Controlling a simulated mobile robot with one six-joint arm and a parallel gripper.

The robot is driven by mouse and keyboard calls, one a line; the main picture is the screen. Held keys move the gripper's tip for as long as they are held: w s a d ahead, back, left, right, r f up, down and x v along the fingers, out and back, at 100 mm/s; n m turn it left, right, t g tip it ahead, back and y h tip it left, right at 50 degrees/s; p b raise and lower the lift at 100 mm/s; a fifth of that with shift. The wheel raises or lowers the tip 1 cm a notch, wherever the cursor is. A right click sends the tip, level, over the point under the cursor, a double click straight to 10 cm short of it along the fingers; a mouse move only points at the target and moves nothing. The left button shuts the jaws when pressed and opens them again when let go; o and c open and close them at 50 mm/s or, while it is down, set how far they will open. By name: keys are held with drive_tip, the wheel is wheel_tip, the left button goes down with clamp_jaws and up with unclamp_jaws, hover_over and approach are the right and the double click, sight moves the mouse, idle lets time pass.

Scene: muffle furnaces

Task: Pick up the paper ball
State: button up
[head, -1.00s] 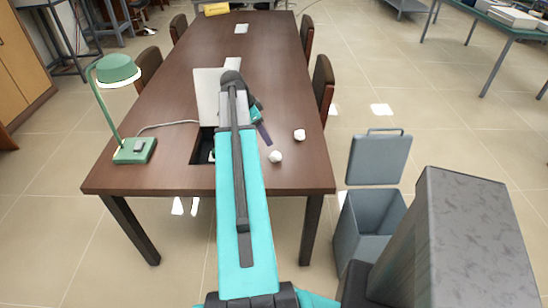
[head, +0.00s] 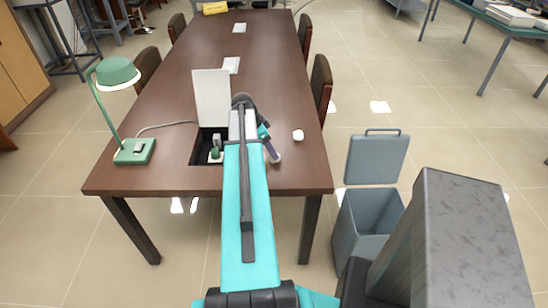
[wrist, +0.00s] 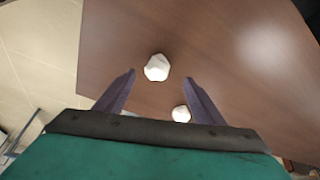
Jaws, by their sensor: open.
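Two white crumpled paper balls lie on the brown table (head: 255,75). One paper ball (head: 298,135) is in plain sight near the table's right edge in the head view. The other is mostly hidden by my gripper (head: 272,152), which is low over the table's front right part. In the wrist view, the larger-looking ball (wrist: 156,67) is at the level of my open fingertips (wrist: 161,76), roughly midway between them. The smaller-looking ball (wrist: 181,114) shows between the fingers, closer to the palm. I cannot tell whether the fingers touch either ball.
A white upright panel (head: 212,97) stands behind a dark opening in the table, left of my arm. A green lamp (head: 118,72) stands at the left edge. A grey bin (head: 362,230) with a raised lid (head: 378,158) is on the floor at right.

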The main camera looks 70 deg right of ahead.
drive_tip(key=shift+f, duration=0.1)
idle(0.3)
drive_tip(key=shift+p+x, duration=0.8)
drive_tip(key=shift+x, duration=0.4)
drive_tip(key=shift+p+x, duration=0.4)
drive_tip(key=shift+x, duration=0.9)
drive_tip(key=shift+s+a, duration=0.1)
drive_tip(key=shift+s, duration=0.05)
drive_tip(key=c, duration=1.1)
